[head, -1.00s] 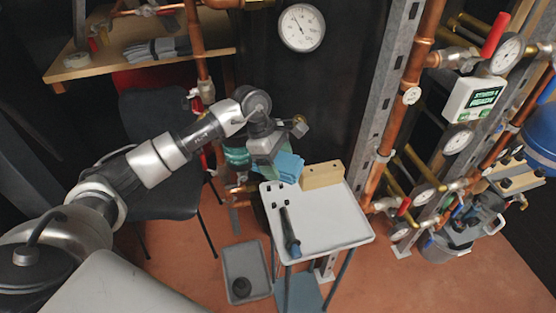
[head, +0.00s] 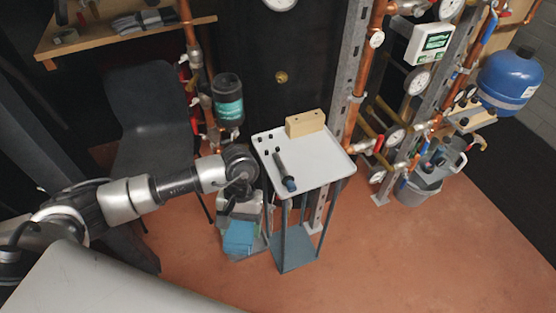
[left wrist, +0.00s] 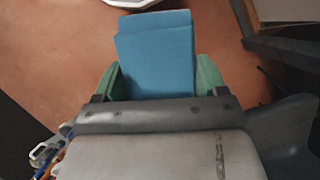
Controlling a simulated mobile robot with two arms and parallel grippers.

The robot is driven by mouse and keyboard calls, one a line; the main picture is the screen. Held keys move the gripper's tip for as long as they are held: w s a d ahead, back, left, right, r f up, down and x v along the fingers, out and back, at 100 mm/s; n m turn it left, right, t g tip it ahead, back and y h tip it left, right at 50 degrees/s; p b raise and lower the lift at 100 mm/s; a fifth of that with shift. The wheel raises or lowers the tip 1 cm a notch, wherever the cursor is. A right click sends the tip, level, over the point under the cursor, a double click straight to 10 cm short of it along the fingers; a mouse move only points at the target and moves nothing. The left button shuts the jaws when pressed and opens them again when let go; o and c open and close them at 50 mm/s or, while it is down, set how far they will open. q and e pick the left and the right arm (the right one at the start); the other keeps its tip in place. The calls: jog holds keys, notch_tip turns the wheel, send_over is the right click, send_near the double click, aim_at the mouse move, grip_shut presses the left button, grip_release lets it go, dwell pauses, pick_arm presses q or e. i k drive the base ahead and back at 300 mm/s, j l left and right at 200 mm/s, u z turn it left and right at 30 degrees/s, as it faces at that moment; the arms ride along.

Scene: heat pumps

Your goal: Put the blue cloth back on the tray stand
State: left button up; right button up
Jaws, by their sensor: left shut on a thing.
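The blue cloth (head: 238,237) is folded and held in my left gripper (head: 239,226), low beside the left side of the tray stand. In the left wrist view the cloth (left wrist: 155,48) sticks out between the two green fingers of the left gripper (left wrist: 158,78). The tray stand (head: 322,168) has a light grey top on dark legs. The cloth is apart from that top and appears lower than it. My right gripper is not in view.
A wooden block (head: 305,123) and a dark tool (head: 282,168) lie on the tray top; its front right is bare. A chair (head: 150,112) is at left.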

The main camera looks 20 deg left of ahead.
aim_at(321, 158)
jog(key=i+l+u, duration=0.25)
jog(key=l+u, duration=0.25)
jog(key=l, duration=0.25)
jog(key=i+l+u, duration=0.2)
jog(key=l, duration=0.2)
jog(key=l+u, duration=0.25)
jog(key=l, duration=0.15)
jog(key=i+l+u, duration=0.2)
jog(key=l+u, duration=0.15)
jog(key=l, duration=0.2)
jog(key=i+l+u, duration=0.1)
jog(key=l+u, duration=0.25)
jog(key=l, duration=0.25)
jog(key=l+u, duration=0.35)
jog(key=l, duration=0.25)
